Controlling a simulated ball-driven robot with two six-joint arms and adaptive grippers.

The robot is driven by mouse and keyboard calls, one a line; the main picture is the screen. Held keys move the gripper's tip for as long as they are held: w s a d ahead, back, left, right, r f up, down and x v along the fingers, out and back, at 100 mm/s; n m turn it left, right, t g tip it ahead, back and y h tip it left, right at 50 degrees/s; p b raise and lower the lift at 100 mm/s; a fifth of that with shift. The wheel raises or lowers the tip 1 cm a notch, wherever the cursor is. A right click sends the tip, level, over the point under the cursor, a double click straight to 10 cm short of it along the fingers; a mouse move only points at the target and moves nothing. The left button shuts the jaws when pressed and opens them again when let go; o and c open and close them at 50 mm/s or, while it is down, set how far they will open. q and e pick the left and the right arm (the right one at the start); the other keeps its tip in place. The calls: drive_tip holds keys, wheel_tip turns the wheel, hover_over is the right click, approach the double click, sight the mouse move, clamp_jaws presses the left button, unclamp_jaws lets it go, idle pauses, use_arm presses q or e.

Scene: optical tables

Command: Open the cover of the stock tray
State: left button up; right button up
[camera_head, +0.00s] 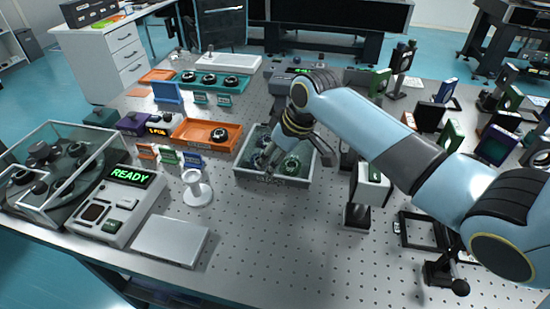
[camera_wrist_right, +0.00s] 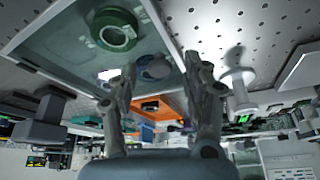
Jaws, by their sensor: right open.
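The stock tray (camera_head: 243,180) is a pale-rimmed box near the middle of the table, with green ring-shaped parts inside. A clear greenish pane seems to lie over it, and the cover looks shut. In the right wrist view the tray (camera_wrist_right: 60,50) fills the upper left, with a green ring (camera_wrist_right: 115,30) showing. My right gripper (camera_head: 266,160) reaches down at the tray's left part, fingers apart and nothing between them. In the right wrist view the open fingers (camera_wrist_right: 160,68) straddle the tray's edge area. I cannot tell if they touch the cover. My left gripper is out of view.
An orange tray (camera_head: 182,137) stands behind left. A white spool-shaped stand (camera_head: 197,188) is left of the stock tray. A device reading READY (camera_head: 125,200) and a clear-covered case (camera_head: 30,215) stand further left. Optic mounts (camera_head: 358,212) stand at right.

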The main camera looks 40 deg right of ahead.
drive_tip(key=shift+w+f, duration=0.1)
drive_tip(key=shift+f, duration=0.1)
drive_tip(key=shift+c, duration=0.2)
clamp_jaws()
